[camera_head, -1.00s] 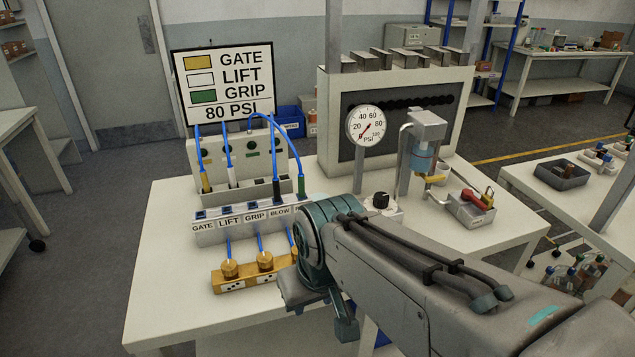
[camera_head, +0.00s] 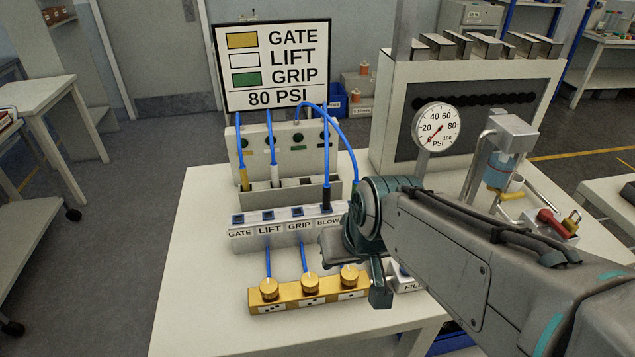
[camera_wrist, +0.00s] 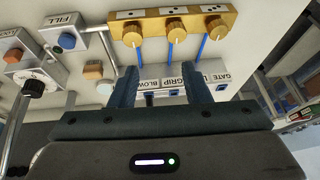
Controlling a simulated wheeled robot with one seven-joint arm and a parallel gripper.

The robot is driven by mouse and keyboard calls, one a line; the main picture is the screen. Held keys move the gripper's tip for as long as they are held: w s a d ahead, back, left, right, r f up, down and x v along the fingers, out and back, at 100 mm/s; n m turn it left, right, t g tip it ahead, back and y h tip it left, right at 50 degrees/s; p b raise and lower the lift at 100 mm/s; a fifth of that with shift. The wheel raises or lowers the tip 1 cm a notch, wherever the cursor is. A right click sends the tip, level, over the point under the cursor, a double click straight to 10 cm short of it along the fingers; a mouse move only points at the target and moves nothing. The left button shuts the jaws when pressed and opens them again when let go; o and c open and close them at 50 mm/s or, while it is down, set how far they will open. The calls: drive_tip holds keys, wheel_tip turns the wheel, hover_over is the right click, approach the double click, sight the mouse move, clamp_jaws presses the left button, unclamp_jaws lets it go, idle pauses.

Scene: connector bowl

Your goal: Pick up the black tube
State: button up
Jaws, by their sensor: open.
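In the head view, my gripper (camera_head: 380,288) is in front of the block's right end, partly hidden by my own arm.
A yellow-tipped tube (camera_head: 243,178) and a white-tipped tube (camera_head: 274,175) stand left of the black one. A gold block with knobs (camera_head: 305,293) lies in front. A gauge (camera_head: 436,127) and a pump-like fixture (camera_head: 500,165) stand right. The table's left side is clear.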

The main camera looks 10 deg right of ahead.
drive_tip(key=w+a+f+t+y+b, duration=0.1)
drive_tip(key=w+a+t, duration=0.4)
drive_tip(key=w, duration=0.5)
drive_tip(key=m+t+h, duration=0.3)
drive_tip(key=m+h, duration=0.1)
drive_tip(key=h, duration=0.1)
approach(326, 191)
drive_tip(key=b+x, duration=0.1)
drive_tip(key=x, duration=0.6)
drive_tip(key=shift+w+a, duration=0.1)
drive_tip(key=shift+w, duration=0.2)
drive_tip(key=shift+d+p+x, duration=0.15)
drive_tip(key=shift+p+x, duration=0.05)
drive_tip(key=shift+x, duration=1.15)
drive_tip(key=shift+d+p+x, duration=0.1)
drive_tip(key=shift+p+x, duration=0.05)
drive_tip(key=shift+x, duration=1.15)
drive_tip(key=shift+t+h, duration=0.3)
clamp_jaws()
